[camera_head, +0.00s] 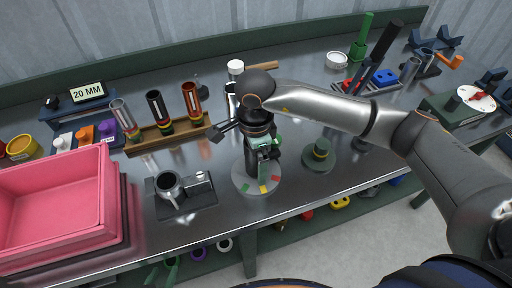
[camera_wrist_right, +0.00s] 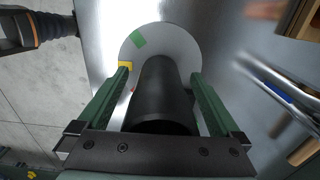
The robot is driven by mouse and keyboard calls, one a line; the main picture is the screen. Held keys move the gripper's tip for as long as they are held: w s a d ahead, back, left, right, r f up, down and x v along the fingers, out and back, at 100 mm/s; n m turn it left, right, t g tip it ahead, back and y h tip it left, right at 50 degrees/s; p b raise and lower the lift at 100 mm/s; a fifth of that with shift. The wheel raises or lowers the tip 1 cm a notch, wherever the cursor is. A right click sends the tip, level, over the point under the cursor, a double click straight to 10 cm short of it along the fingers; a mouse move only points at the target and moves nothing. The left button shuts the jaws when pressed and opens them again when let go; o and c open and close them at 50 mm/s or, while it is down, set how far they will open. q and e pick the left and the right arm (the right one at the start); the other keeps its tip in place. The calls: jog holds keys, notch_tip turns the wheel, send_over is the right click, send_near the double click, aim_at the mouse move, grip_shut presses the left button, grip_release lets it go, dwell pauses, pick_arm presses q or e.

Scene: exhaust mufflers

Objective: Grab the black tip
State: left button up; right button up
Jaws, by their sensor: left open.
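The black tip (camera_wrist_right: 165,90) is a dark cylinder standing on a round grey turntable (camera_wrist_right: 188,45) with coloured patches. In the head view the turntable (camera_head: 243,184) is at the middle front of the bench, and the tip (camera_head: 250,160) is partly covered by my right gripper (camera_head: 268,152). In the right wrist view the green fingers of my right gripper (camera_wrist_right: 160,75) are open, one on each side of the tip. A gap shows at the left finger and a narrower one at the right.
A wooden rack (camera_head: 165,134) with several tubes stands behind left of the turntable. A pink bin (camera_head: 55,205) is at the left, a grey fixture (camera_head: 185,193) left of the turntable, and a green stepped piece (camera_head: 320,155) to its right. The bench's front edge is close.

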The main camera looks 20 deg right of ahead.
jog(key=c, duration=1.6)
jog(key=shift+o, duration=0.2)
